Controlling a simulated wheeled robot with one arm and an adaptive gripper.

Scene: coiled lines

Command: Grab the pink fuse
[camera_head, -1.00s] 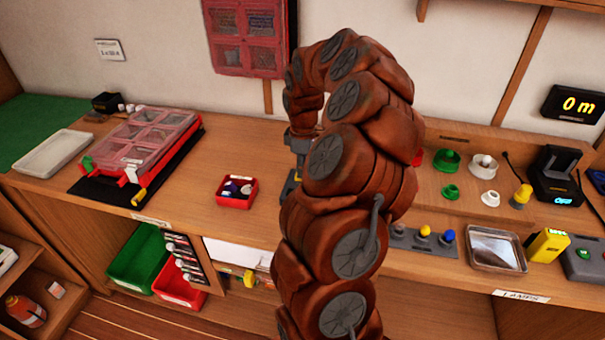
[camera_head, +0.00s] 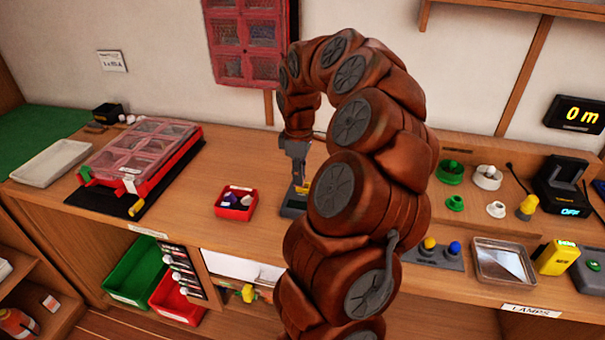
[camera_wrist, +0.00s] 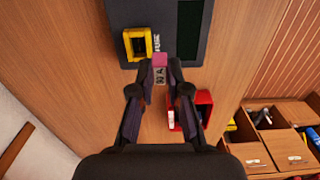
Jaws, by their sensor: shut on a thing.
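The pink fuse (camera_wrist: 160,60) shows in the wrist view as a small pink block with a pale lettered part below it. My gripper (camera_wrist: 160,72) is shut on it, with the dark fingertips on either side. The fuse is just in front of a dark grey device (camera_wrist: 182,74) with a yellow-framed socket (camera_wrist: 137,44) and a "FUSE" label. I cannot tell its exact height above the bench. In the head view my gripper (camera_head: 297,175) points down near that device, right of the red tray, and the fuse is not discernible there.
A small red tray (camera_head: 236,215) with loose pieces stands left of my gripper; its rim also shows in the wrist view (camera_wrist: 207,98). A red clear-lidded case (camera_head: 140,155) is farther left. Caps, a button strip and a metal tray (camera_head: 503,281) lie right of my arm.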

